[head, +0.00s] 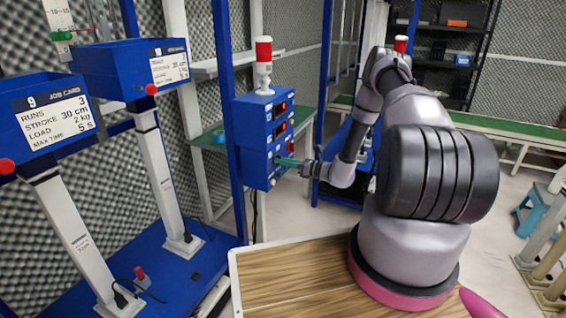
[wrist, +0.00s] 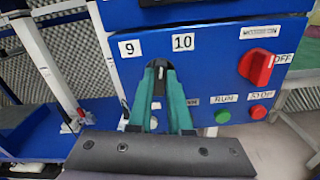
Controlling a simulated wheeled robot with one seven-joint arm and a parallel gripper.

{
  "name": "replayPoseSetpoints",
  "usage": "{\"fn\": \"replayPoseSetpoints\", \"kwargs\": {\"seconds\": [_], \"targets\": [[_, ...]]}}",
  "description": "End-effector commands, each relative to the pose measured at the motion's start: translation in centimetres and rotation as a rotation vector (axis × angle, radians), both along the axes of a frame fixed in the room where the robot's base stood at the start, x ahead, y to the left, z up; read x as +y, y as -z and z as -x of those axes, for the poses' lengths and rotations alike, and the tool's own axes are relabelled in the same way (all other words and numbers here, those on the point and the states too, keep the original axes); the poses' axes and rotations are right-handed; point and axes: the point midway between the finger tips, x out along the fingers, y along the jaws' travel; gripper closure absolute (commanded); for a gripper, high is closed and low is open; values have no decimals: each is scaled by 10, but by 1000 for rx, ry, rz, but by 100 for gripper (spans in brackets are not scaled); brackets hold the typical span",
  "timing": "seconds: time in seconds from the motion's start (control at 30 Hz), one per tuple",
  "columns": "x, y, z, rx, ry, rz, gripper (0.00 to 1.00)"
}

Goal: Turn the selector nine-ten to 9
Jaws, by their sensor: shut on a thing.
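The selector nine-ten is a small black knob (wrist: 159,66) on the blue control box, below and between the label 9 (wrist: 129,48) and the label 10 (wrist: 182,42). A pale mark on it points roughly straight up, between the two labels. My gripper (wrist: 160,80) has its green fingers shut on the knob, one on each side. In the head view my gripper (head: 280,161) reaches the front of the blue control box (head: 256,125) from the right; the knob itself is hidden or too small there.
Right of the selector are a red rotary switch (wrist: 257,66) by an OFF label, a green RUN button (wrist: 223,117) and a red STOP button (wrist: 259,112). A red-and-white beacon (head: 264,65) tops the box. Two job-card stands, 9 (head: 48,120) and 10 (head: 135,68), stand left.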

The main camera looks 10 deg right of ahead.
Motion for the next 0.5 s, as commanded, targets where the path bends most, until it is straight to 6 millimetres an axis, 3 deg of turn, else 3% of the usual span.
{"fn": "replayPoseSetpoints", "kwargs": {"seconds": [0.5], "targets": [[0,0,1,-362,1,301,100]]}}
